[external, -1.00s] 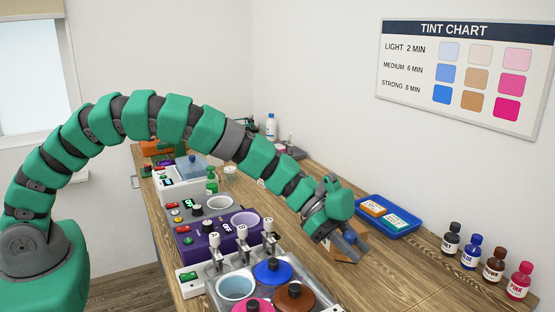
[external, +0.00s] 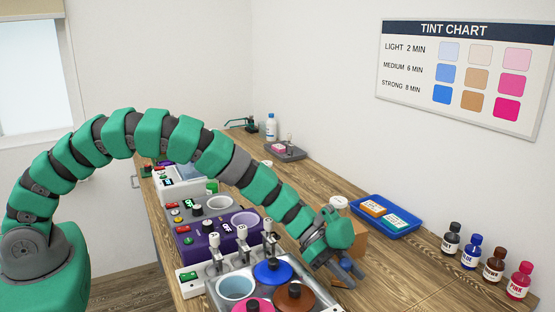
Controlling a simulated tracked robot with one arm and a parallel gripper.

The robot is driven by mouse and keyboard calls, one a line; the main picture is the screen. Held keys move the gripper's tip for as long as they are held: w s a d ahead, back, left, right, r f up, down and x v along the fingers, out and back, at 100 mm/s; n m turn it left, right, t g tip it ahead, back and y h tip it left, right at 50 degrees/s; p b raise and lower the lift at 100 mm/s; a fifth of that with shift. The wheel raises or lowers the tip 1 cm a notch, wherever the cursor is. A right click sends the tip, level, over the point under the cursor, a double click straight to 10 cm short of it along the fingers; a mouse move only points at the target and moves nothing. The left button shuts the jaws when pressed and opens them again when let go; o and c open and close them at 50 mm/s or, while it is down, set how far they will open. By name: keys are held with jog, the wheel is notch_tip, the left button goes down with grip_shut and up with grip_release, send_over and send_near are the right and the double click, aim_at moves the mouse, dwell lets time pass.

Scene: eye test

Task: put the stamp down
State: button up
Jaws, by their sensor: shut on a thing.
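My gripper (external: 346,274) is low over the right side of the wooden counter, just right of the metal tray of dye pots. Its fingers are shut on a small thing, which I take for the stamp. The fingers hide most of it, and only a little brown shows at their tips. I cannot tell whether it touches the counter.
The metal tray with dye pots (external: 331,300) is close on the left. A blue tray (external: 407,229) with two labelled packets lies behind right. Several dye bottles (external: 486,262) stand along the wall. The wooden counter (external: 410,280) is clear to the right of my gripper.

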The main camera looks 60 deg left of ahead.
jog(key=shift+f, duration=0.45)
jog(key=o, duration=1)
jog(key=shift+f, duration=0.1)
jog(key=shift+r, duration=0.3)
jog(key=v, duration=1.2)
jog(key=shift+a+r, duration=0.1)
jog(key=shift+r, duration=0.25)
